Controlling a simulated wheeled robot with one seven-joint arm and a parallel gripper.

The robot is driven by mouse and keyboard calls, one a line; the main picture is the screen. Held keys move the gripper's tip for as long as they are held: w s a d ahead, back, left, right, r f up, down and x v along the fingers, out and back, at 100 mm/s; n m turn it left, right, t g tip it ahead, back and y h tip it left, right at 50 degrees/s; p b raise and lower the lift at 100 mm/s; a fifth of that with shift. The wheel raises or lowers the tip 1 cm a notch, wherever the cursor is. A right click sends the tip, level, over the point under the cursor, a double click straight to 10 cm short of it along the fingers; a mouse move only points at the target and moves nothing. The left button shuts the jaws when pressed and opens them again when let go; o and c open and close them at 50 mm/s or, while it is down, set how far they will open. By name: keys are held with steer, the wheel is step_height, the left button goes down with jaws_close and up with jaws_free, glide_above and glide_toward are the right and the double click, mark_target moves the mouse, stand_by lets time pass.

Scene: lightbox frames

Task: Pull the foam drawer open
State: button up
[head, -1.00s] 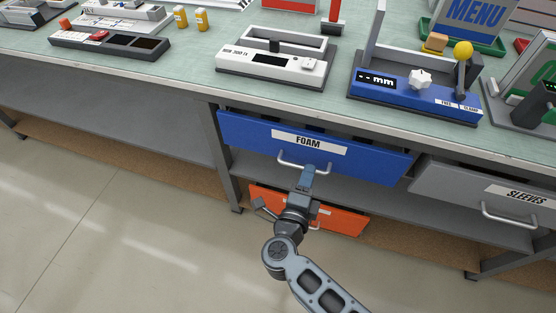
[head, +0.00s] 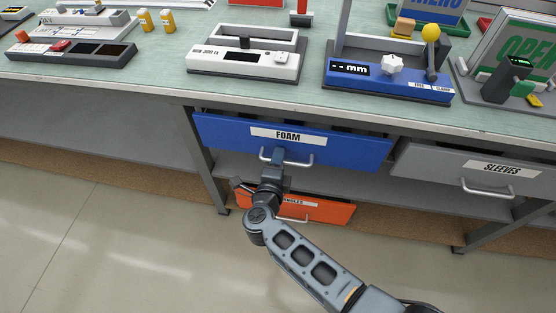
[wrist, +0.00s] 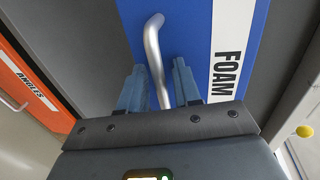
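The foam drawer (head: 350,150) has a blue front with a white FOAM label (head: 288,136) and a silver bar handle (head: 300,163), under the bench top in the head view. A dark gap shows along its top edge. My gripper (head: 278,156) is at the left part of the handle. In the wrist view, the handle (wrist: 153,45) runs between the two blue-grey fingers (wrist: 158,88). The fingers are apart, with a narrow gap beside the bar, most clearly on the right. The blue drawer front (wrist: 185,40) is just beyond the fingertips.
A grey SLEEVES drawer (head: 425,170) is at right. An orange ANGLES drawer (head: 335,211) sits below, behind my arm. The bench top (head: 170,75) holds a white device (head: 210,62) and a blue gauge (head: 390,88). The floor (head: 120,240) in front is clear.

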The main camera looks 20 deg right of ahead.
steer(key=shift+c, duration=0.3)
jaws_close()
stand_by(0.3)
